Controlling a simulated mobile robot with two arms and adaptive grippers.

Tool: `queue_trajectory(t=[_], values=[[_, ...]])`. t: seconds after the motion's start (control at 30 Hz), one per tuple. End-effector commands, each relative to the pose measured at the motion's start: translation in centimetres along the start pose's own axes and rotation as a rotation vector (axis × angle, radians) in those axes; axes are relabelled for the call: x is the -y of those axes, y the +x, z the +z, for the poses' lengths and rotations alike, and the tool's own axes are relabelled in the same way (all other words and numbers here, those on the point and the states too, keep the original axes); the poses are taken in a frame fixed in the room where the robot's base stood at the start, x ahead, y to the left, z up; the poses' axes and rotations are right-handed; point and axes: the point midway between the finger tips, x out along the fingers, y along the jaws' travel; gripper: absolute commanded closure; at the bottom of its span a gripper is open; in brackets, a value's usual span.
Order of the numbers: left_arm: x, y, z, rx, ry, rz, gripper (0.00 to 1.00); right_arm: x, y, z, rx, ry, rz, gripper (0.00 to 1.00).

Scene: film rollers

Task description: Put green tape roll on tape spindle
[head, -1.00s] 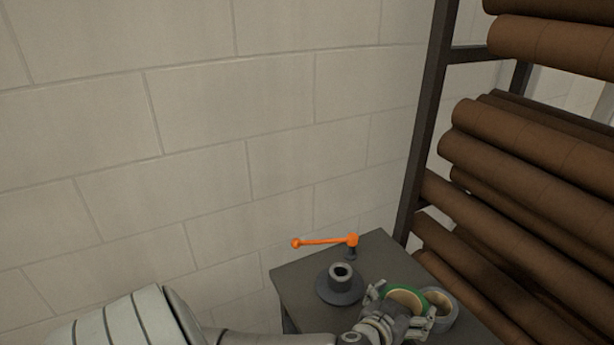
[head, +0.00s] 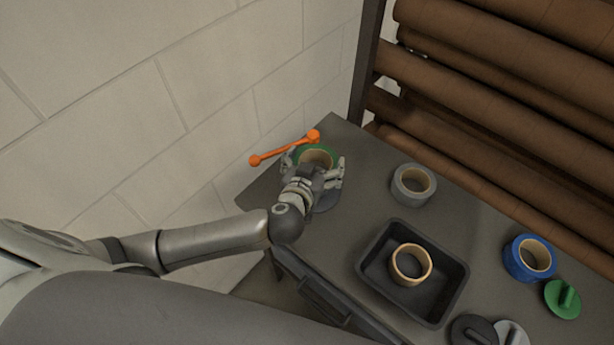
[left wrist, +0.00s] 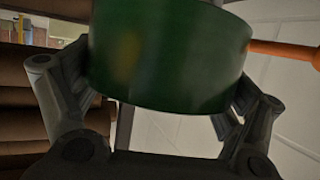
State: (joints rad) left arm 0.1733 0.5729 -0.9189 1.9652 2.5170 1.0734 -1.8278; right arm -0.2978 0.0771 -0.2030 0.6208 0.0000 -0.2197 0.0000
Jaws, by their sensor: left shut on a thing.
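The green tape roll (head: 318,151) is held in my left gripper (head: 315,164), whose fingers are shut on its two sides. In the left wrist view the roll (left wrist: 170,60) fills the space between the fingers. The tape spindle (head: 328,203) is mostly hidden behind the gripper and roll; part of its dark round base shows at the right below the hand. The roll is over the spindle area, but I cannot tell whether it is around the post or still above it. My right gripper is not in view.
An orange lever (head: 285,148) stands close behind the roll. On the grey table (head: 460,225) are a grey tape roll (head: 401,190), a black tray (head: 370,270) holding a tan roll (head: 398,267), a blue roll (head: 517,265) and a green disc (head: 558,300). Brown film rollers (head: 490,80) are racked behind.

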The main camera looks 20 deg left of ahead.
Motion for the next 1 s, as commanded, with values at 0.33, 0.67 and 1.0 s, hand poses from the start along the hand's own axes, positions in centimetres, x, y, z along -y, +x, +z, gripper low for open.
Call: queue_trajectory(t=[0.33, 0.67, 1.0], values=[[0.0, 1.8, 4.3, 0.0, 0.001, 0.0, 0.39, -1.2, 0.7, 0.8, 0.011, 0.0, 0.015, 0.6], [0.0, 2.6, 6.0, -0.004, -0.002, 0.001, 0.39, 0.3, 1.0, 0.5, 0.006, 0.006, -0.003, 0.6], [0.0, 2.7, 6.4, -0.001, -0.001, 0.0, 0.0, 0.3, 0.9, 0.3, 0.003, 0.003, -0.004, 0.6]])
